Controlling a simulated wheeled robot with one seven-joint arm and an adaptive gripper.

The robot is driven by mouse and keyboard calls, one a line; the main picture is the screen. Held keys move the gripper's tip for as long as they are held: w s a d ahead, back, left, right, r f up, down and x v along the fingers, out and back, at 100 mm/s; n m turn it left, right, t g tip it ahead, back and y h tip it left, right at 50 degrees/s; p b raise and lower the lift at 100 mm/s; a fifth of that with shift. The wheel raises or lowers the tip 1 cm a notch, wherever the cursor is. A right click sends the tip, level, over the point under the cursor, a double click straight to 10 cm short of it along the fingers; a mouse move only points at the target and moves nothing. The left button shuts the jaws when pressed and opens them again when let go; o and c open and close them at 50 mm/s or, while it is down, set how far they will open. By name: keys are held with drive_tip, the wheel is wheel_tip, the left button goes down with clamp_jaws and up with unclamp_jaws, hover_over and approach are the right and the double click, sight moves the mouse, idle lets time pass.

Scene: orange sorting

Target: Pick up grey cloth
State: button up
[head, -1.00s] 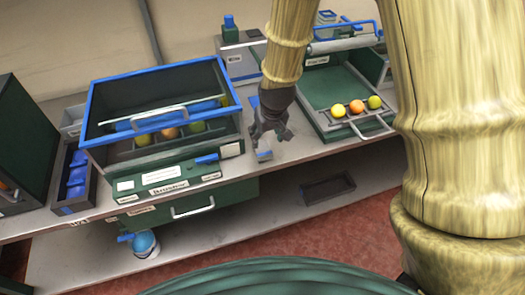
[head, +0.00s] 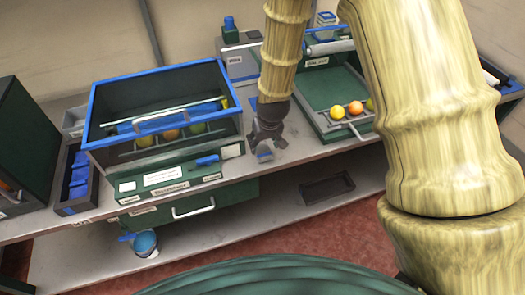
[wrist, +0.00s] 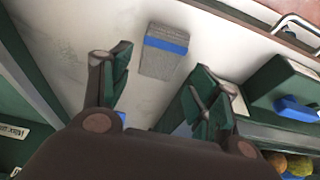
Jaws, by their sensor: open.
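The grey cloth (wrist: 167,52) is a small folded piece with a blue band across it. It lies flat on the pale bench top, and shows in the head view (head: 264,153) just beside my fingers. My gripper (wrist: 155,80) is open and empty, and its two dark green fingers stand to the left and right of the cloth in the wrist view. In the head view my gripper (head: 266,143) points down at the bench between the blue-rimmed bin and the green tray. I cannot tell the exact height of the fingers above the bench.
The blue-rimmed bin (head: 217,73) with fruit inside stands close on the left. The green tray (head: 325,90) with oranges and a yellow fruit at its front stands close on the right. A dark empty tray (head: 327,187) lies on the lower shelf. The bench's front edge is near.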

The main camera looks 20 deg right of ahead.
sight(263, 150)
drive_tip(key=shift+p+x, duration=0.95)
drive_tip(key=shift+x, duration=1.45)
drive_tip(key=shift+s, duration=0.15)
drive_tip(key=shift+c, duration=0.4)
drive_tip(key=c, duration=0.8)
drive_tip(key=shift+r+b, duration=0.45)
drive_tip(key=shift+r, duration=0.2)
drive_tip(key=shift+b+v, duration=0.7)
drive_tip(key=shift+v, duration=0.35)
drive_tip(key=s+a+b, duration=0.1)
drive_tip(key=s, duration=0.4)
drive_tip(key=s+a+r+b, duration=0.1)
drive_tip(key=s+a, duration=0.1)
drive_tip(key=s, duration=0.3)
drive_tip(key=s+a+b, duration=0.1)
drive_tip(key=s+b, duration=0.1)
drive_tip(key=s, duration=0.2)
drive_tip(key=shift+s+a+r, duration=0.25)
drive_tip(key=shift+s+r, duration=0.1)
drive_tip(key=shift+s, duration=0.05)
